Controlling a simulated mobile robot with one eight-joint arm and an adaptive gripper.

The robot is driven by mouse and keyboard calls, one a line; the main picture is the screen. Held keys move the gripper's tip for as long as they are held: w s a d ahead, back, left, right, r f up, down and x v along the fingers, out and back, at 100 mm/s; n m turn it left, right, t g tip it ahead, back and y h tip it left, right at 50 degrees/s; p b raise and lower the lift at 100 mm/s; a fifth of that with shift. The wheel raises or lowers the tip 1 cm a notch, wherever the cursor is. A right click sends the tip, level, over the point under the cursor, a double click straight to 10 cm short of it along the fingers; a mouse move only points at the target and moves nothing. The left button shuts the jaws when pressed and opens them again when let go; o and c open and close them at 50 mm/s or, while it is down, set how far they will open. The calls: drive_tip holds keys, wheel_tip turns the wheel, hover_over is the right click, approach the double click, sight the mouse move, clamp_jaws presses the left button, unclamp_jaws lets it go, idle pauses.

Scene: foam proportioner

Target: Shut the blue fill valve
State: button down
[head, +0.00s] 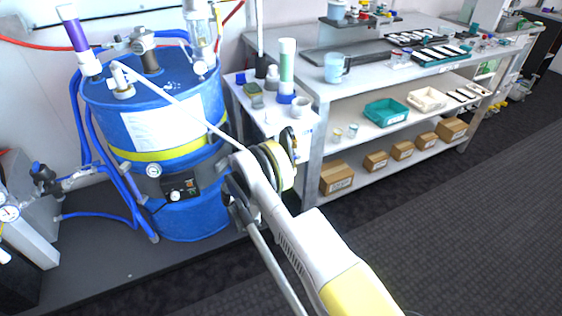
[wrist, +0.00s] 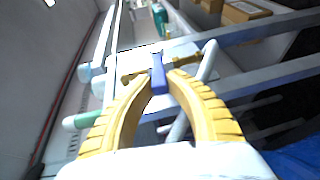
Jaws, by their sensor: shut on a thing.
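The blue fill valve shows in the wrist view as a blue lever (wrist: 158,74) with brass fittings to both sides. My gripper (wrist: 160,82) has its two yellow ribbed fingers closed on the blue lever, one fingertip on each side. In the head view my arm reaches up from the bottom right, and its wrist hides most of the gripper and the valve. The lever stands roughly in line with the fingers in the wrist view. How far the valve is turned cannot be told.
A blue drum (head: 185,190) with a yellow band and hoses stands left of my wrist. A small white stand (head: 248,113) with bottles and a long workbench (head: 400,63) are behind and right. Boxes (head: 337,177) sit on its lower shelf. The floor at right is clear.

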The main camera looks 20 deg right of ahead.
drive_tip(key=c, duration=1.3)
unclamp_jaws()
drive_tip(key=shift+d, duration=0.1)
drive_tip(key=v, duration=1.2)
